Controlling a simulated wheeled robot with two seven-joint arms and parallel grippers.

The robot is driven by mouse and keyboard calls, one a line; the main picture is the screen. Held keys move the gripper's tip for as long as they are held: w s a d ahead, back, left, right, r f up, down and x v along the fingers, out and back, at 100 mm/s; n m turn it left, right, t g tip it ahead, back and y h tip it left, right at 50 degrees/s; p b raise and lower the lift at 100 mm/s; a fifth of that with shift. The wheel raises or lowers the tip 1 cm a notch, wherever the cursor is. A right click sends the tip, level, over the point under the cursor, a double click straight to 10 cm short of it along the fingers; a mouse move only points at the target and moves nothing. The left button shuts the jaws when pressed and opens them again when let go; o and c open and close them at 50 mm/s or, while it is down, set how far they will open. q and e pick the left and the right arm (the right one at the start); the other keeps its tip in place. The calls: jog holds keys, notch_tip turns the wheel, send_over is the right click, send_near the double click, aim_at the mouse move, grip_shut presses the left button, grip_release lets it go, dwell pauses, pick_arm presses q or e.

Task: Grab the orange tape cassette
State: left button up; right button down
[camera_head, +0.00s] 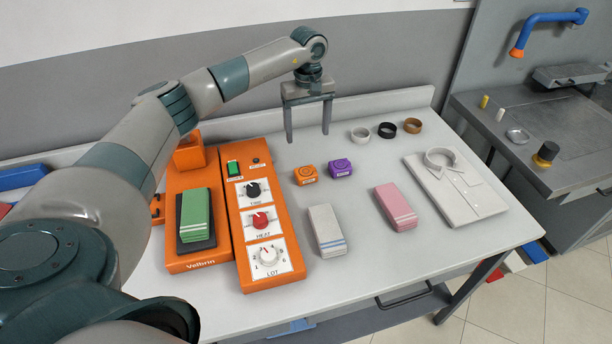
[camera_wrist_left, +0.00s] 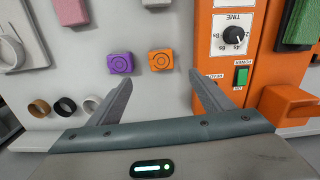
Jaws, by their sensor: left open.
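The orange tape cassette (camera_head: 305,175) lies on the white table, just right of the orange control panel. A purple cassette (camera_head: 340,167) lies close to its right. My left gripper (camera_head: 308,138) is open and empty, pointing down above the table behind the two cassettes. In the left wrist view the orange cassette (camera_wrist_left: 161,60) shows beyond the gap between my open fingers (camera_wrist_left: 160,82), with the purple cassette (camera_wrist_left: 120,63) at its left. Neither finger touches a cassette. My right gripper is not in view.
The orange machine (camera_head: 200,262) with a green folded cloth (camera_head: 195,214) and its dial panel (camera_head: 262,284) stand at left. A white folded cloth (camera_head: 326,230), a pink one (camera_head: 395,206), several rings (camera_head: 387,130) and a folded shirt (camera_head: 470,195) lie on the table (camera_head: 370,250).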

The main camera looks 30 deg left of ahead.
pick_arm(q)
jog(key=b, duration=0.4)
send_over(306, 171)
jog(key=f, duration=0.7)
jog(key=d+f, duration=0.1)
jog(key=f, duration=0.3)
jog(key=shift+s, duration=0.2)
jog(key=shift+a+f, duration=0.1)
jog(key=shift+f, duration=0.2)
jog(key=shift+w+a+f+b, duration=0.15)
jog(key=shift+f+b, duration=0.15)
jog(key=shift+f, duration=0.6)
jog(key=shift+s+a+f+b, duration=0.1)
jog(key=shift+f+b, duration=0.15)
jog(key=shift+f, duration=0.6)
jog(key=shift+w+a+f+b, duration=0.15)
jog(key=shift+f+b, duration=0.15)
jog(key=shift+f, duration=0.6)
jog(key=shift+s, duration=0.1)
jog(key=c, duration=1.1)
